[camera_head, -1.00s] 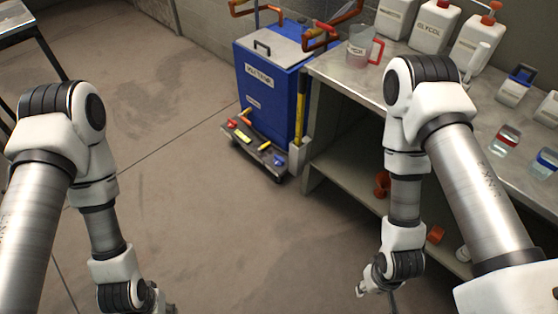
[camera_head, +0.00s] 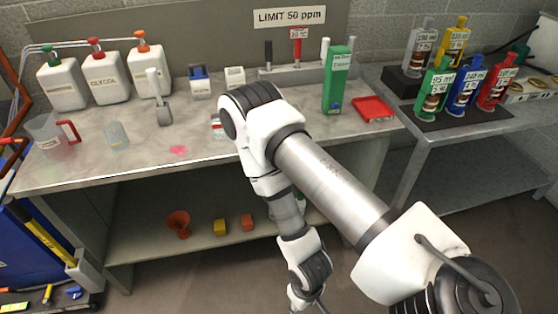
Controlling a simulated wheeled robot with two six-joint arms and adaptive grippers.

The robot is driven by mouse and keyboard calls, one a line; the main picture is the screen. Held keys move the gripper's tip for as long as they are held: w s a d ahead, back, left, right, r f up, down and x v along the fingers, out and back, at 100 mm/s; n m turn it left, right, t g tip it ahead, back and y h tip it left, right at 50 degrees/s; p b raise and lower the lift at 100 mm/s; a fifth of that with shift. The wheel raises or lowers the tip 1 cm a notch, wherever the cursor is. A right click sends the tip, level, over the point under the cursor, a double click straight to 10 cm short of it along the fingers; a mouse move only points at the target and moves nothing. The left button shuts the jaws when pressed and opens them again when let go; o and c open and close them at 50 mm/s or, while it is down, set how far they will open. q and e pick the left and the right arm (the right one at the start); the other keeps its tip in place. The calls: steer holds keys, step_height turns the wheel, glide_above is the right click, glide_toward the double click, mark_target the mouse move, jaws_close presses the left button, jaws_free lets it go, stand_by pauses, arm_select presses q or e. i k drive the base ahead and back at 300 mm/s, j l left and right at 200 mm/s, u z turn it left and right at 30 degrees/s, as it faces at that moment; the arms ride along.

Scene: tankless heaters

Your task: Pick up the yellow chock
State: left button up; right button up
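The yellow chock (camera_head: 220,227) is a small yellow block on the lower shelf (camera_head: 130,250) of the workbench, under the tabletop. It sits just left of an orange block (camera_head: 247,221) and right of an orange funnel (camera_head: 178,222). My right arm crosses the middle of the view, and its gripper (camera_head: 308,303) hangs at the bottom edge, in front of the bench and right of the chock. The fingers are small and cut off by the edge, so I cannot tell if they are open. My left gripper is out of view.
The tabletop (camera_head: 60,178) holds white jugs (camera_head: 106,77), a beaker (camera_head: 48,135), a green box (camera_head: 338,80) and a red tray (camera_head: 373,109). A second table (camera_head: 480,125) with coloured bottles stands right. A blue cart (camera_head: 30,250) is at lower left. My arm hides part of the shelf.

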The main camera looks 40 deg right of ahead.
mark_target(220, 229)
steer(key=z, duration=0.65)
steer(key=i+l+z, duration=0.5)
steer(key=l+z, duration=0.15)
steer(key=l, duration=0.1)
